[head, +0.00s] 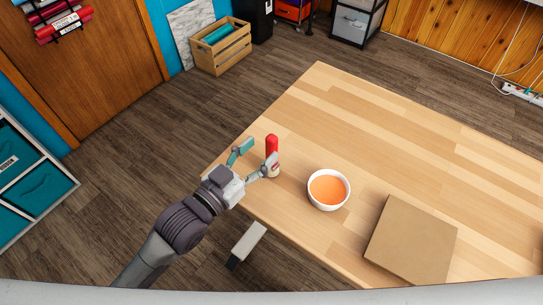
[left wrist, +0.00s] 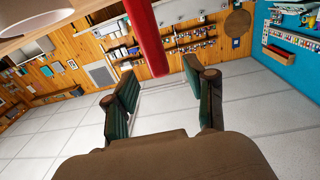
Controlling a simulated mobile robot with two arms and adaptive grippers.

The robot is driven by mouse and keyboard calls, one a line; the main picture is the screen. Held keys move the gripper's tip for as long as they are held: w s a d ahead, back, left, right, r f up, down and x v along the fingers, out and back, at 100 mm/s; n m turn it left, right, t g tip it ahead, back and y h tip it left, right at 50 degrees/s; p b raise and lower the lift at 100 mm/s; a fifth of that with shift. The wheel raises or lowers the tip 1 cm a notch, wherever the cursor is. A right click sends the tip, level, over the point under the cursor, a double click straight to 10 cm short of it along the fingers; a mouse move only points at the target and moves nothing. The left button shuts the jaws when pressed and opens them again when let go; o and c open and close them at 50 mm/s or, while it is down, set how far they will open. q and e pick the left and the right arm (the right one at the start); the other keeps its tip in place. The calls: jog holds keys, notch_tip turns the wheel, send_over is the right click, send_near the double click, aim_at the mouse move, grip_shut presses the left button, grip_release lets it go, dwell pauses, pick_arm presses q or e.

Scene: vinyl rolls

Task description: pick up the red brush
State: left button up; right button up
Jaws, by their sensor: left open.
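The red brush (head: 271,145) stands upright near the left edge of the wooden table, red end up, with a pale lower part partly hidden by a finger. My left gripper (head: 258,153) is open, its fingers spread just to the left of the brush. In the left wrist view the red brush (left wrist: 147,40) shows as a red shaft coming down from the top edge, just past the open fingers (left wrist: 163,85), which have green pads. I cannot tell whether a finger touches it. My right gripper is not in view.
A white bowl (head: 313,199) of orange liquid stands to the right of the brush. A brown flat board or box (head: 411,240) lies farther right on the wooden table (head: 400,130). The table's far part is clear. A wooden crate (head: 222,53) sits on the floor beyond.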

aim_at(268, 146)
pick_arm(q)
jog(key=x, duration=0.4)
jog(key=shift+w+d+f, duration=0.15)
jog(key=shift+w+d, duration=0.05)
jog(key=shift+d, duration=0.15)
grip_shut()
